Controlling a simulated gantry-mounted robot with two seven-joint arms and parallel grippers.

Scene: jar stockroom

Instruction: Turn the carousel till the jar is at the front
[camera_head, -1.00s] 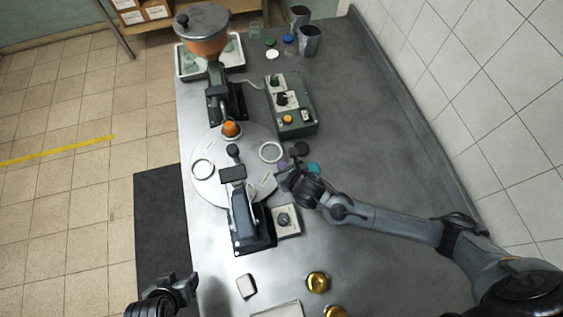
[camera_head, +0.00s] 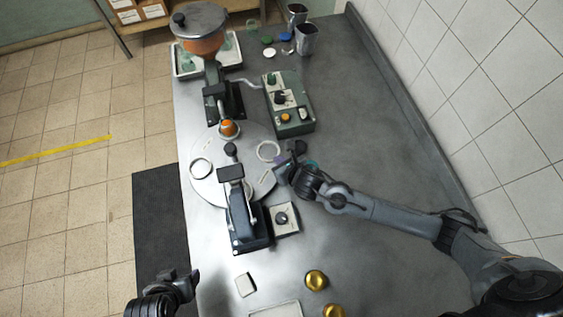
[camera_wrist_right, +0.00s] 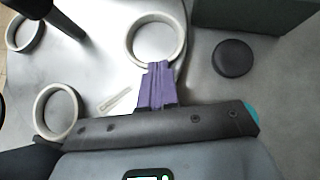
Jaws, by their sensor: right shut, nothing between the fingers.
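The carousel (camera_head: 207,190) is a round light-grey disc with pale ring seats, at the middle of the bench. A jar with orange contents (camera_head: 228,128) stands at its far edge, below the hopper. My right gripper (camera_head: 279,161) is at the carousel's right edge, beside the right ring seat (camera_head: 268,151). In the right wrist view its purple fingers (camera_wrist_right: 157,84) are shut and empty, and their tips overlap the near rim of the ring seat (camera_wrist_right: 156,40); contact cannot be told. My left gripper (camera_head: 188,284) is low at the bench's left edge, its jaws unclear.
A hopper (camera_head: 201,43) stands behind the carousel, with a green control box (camera_head: 289,103) to its right. A dark station with an arm (camera_head: 241,215) stands at the carousel's near side. A black disc (camera_wrist_right: 233,58) lies by the right gripper.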

